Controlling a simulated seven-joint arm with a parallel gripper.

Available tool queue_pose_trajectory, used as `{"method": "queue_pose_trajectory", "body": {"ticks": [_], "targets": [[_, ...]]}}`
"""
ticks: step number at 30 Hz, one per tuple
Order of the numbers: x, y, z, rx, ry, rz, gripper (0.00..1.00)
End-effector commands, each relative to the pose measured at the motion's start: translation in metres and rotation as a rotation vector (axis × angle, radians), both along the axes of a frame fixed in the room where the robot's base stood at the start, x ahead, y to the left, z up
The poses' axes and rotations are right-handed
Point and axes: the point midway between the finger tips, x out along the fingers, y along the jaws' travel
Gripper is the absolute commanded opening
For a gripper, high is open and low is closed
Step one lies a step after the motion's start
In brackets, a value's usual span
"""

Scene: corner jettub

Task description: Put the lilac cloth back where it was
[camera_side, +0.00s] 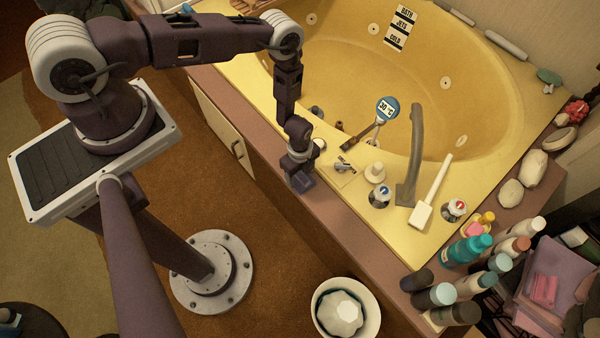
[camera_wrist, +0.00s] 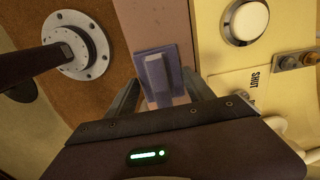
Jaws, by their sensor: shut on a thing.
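The lilac cloth (camera_side: 303,184) is a small greyish-purple piece at the brown outer ledge of the tub, under my gripper (camera_side: 301,163). In the wrist view the cloth (camera_wrist: 147,66) is a flat rectangle with a raised ridge in the middle. My gripper (camera_wrist: 160,92) points down at it, with a finger on each side, and is shut on the ridge. The cloth lies over the ledge strip in both views. I cannot tell whether its underside touches the ledge.
The yellow tub deck (camera_side: 335,190) beside it carries a small lever, knobs, a tall spout (camera_side: 410,155) and a white-headed brush (camera_side: 430,195). A thermometer (camera_side: 387,108) stands nearby. Several bottles (camera_side: 465,250) crowd the right corner. A white bowl (camera_side: 372,297) is below. The ledge between is clear.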

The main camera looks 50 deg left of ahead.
Motion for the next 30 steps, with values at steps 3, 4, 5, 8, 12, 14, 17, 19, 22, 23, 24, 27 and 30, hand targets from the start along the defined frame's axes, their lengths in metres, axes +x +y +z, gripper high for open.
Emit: {"method": "queue_pose_trajectory", "body": {"ticks": [3, 4, 5, 8, 12, 14, 17, 19, 22, 23, 24, 27, 30], "targets": [[0.000, 0.000, 0.000, 0.000, 0.000, 0.000, 0.22], [0.000, 0.000, 0.000, 0.000, 0.000, 0.000, 0.22], [0.000, 0.000, -0.001, 0.000, 0.000, 0.000, 0.22], [0.000, 0.000, -0.003, 0.000, 0.000, 0.000, 0.65], [0.000, 0.000, -0.002, 0.000, 0.000, 0.000, 0.83], [0.000, 0.000, -0.002, 0.000, 0.000, 0.000, 0.83], [0.000, 0.000, -0.002, 0.000, 0.000, 0.000, 0.83], [0.000, 0.000, -0.002, 0.000, 0.000, 0.000, 0.83], [0.000, 0.000, 0.002, 0.000, 0.000, 0.000, 0.83], [0.001, 0.000, 0.006, 0.000, 0.000, 0.000, 0.83], [0.001, 0.000, 0.013, 0.000, -0.001, 0.000, 0.83], [0.001, 0.000, 0.037, 0.000, -0.001, -0.001, 0.83], [0.001, 0.000, 0.066, 0.000, -0.002, 0.000, 0.83]]}}
